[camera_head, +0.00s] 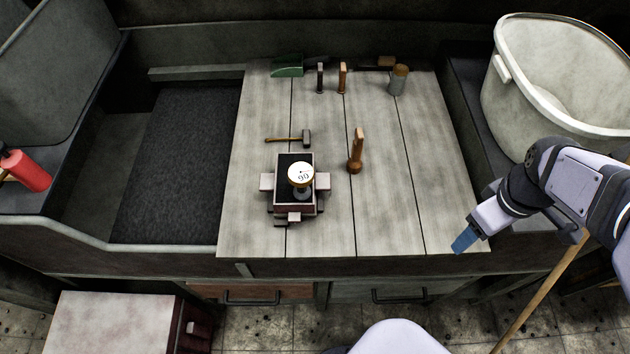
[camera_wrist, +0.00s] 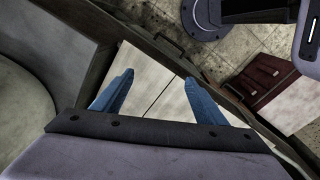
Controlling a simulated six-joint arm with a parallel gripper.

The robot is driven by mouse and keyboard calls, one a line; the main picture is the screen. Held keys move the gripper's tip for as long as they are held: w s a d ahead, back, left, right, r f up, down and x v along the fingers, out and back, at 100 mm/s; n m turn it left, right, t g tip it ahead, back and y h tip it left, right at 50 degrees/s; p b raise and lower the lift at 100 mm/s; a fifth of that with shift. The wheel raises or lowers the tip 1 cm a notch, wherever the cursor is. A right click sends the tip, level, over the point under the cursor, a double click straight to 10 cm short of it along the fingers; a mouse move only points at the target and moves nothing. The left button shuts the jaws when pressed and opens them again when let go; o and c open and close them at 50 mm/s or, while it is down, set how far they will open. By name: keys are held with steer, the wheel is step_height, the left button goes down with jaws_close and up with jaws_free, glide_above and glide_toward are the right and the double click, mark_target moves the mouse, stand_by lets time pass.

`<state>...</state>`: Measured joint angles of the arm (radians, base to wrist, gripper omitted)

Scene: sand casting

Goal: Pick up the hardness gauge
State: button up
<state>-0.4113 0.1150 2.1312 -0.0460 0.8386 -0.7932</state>
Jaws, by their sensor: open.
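The hardness gauge (camera_head: 301,175) has a round white dial reading 90 with a gold rim. It stands on the dark sand in a small molding flask (camera_head: 280,207) at the middle of the wooden table. My gripper (camera_head: 462,241) is at the table's front right corner, well to the right of the gauge and nearer the front edge. In the wrist view my gripper's two blue fingers (camera_wrist: 160,95) are spread wide with nothing between them. The gauge is not in the wrist view.
Several tools line the table's back. A white bucket (camera_head: 555,85) stands at the right. The table (camera_head: 400,205) is clear between gripper and flask.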

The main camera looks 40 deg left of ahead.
mark_target(299, 172)
steer(key=s+a+r+n+t, duration=0.1)
steer(key=a+n, duration=0.8)
steer(key=a, duration=0.3)
steer(key=s+a+r+n, duration=0.1)
steer(key=a+r+n, duration=0.1)
steer(key=a+n, duration=0.8)
steer(key=s+a+n+b, duration=0.1)
steer(key=s+a+n, duration=0.1)
steer(key=s+a, duration=0.1)
steer(key=s+a+f+n+b, duration=0.1)
steer(key=s+a+n, duration=0.2)
steer(key=a, duration=0.3)
steer(key=s+a+n+y+b, duration=0.1)
steer(key=s+a+n, duration=0.2)
steer(key=s+a, duration=0.1)
steer(key=shift+s+a+f, duration=0.15)
steer(key=shift+s+f, duration=0.2)
steer(key=shift+s, duration=0.4)
steer(key=shift+s+r, duration=0.2)
steer(key=shift+s, duration=0.35)
steer(key=shift+w+f+p, duration=0.15)
steer(key=shift+f+p, duration=0.3)
steer(key=shift+f, duration=0.75)
steer(key=shift+w+f+p, duration=0.2)
steer(key=shift+f+p, duration=0.3)
steer(key=shift+f, duration=0.75)
steer(key=shift+w+f+p, duration=0.15)
steer(key=shift+f+p, duration=0.3)
steer(key=shift+f, duration=0.75)
